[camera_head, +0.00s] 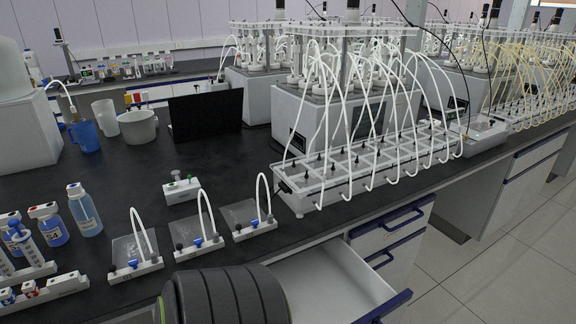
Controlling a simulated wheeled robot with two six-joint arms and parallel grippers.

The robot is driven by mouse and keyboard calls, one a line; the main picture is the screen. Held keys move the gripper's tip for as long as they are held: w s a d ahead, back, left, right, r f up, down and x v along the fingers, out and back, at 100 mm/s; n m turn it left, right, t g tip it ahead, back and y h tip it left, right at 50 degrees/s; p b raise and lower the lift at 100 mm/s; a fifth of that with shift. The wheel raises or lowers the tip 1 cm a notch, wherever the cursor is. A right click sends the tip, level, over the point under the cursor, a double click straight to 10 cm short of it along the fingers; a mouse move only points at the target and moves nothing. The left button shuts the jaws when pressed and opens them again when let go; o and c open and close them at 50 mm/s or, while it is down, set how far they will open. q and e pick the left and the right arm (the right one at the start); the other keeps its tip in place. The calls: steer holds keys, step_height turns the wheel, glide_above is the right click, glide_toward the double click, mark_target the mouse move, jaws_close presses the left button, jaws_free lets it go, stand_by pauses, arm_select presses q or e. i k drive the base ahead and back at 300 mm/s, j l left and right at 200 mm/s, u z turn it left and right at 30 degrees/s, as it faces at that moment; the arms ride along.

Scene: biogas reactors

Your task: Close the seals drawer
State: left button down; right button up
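An open white drawer (335,285) sticks out from the front of the bench at the bottom centre of the head view. Its blue front handle (385,307) is at the lower right, partly cut off by the picture edge. The visible part of its inside looks empty, and no label that names it as the seals drawer can be read. A dark ribbed part of my own body hides the drawer's left side. Neither of my grippers is in view.
Closed drawers with blue handles (403,222) sit right of the open one. The black bench top (120,180) carries a white tube rack (370,165), reactors, small tube holders, blue-liquid bottles (84,212), a blue jug (85,135) and a dark screen (206,115). Floor is clear at right.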

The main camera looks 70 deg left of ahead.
mark_target(328, 283)
steer(key=u, duration=1.6)
